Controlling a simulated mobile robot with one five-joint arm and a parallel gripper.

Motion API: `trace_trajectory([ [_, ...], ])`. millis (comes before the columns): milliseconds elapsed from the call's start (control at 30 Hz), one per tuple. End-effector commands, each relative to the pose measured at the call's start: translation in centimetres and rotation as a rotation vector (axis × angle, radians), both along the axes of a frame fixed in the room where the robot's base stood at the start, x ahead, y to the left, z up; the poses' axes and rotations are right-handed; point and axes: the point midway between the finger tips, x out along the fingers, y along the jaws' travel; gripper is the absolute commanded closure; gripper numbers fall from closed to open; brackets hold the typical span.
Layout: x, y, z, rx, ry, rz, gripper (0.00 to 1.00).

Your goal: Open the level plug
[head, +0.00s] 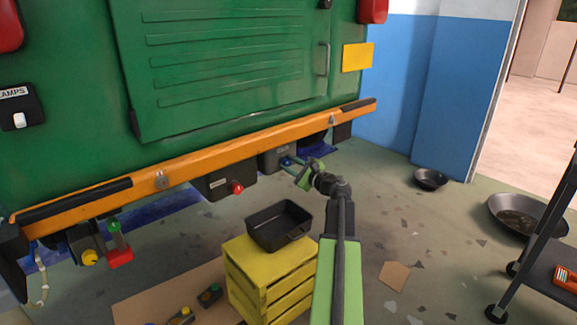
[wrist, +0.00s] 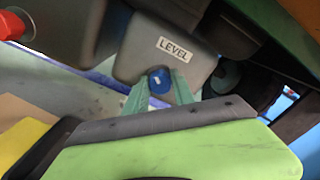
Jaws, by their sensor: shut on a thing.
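The level plug is a blue round cap (wrist: 158,82) on a grey housing (wrist: 140,50) with a white LEVEL label (wrist: 174,47). In the head view the housing (head: 273,160) hangs under the orange bumper, and the blue plug (head: 286,161) shows small at its side. My gripper (wrist: 158,88) has its green fingers on both sides of the plug and is shut on it. In the head view my gripper (head: 296,167) reaches under the bumper from the right. The plug still sits at the housing's face; its thread is hidden.
A black pan (head: 279,226) stands on a yellow crate (head: 270,272) just below. A dark box with a red knob (head: 236,187) hangs left of the housing. The orange bumper (head: 210,152) runs above. Dark bowls (head: 430,179) lie on open floor at right, near a cart (head: 535,250).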

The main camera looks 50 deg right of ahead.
Motion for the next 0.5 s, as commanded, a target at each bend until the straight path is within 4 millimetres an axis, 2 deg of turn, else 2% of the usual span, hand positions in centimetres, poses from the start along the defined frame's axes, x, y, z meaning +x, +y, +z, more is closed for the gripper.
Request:
trace_trajectory([
  [500, 0.15, 0.09, 0.03, -0.486, 0.031, 0.0, 1.0],
])
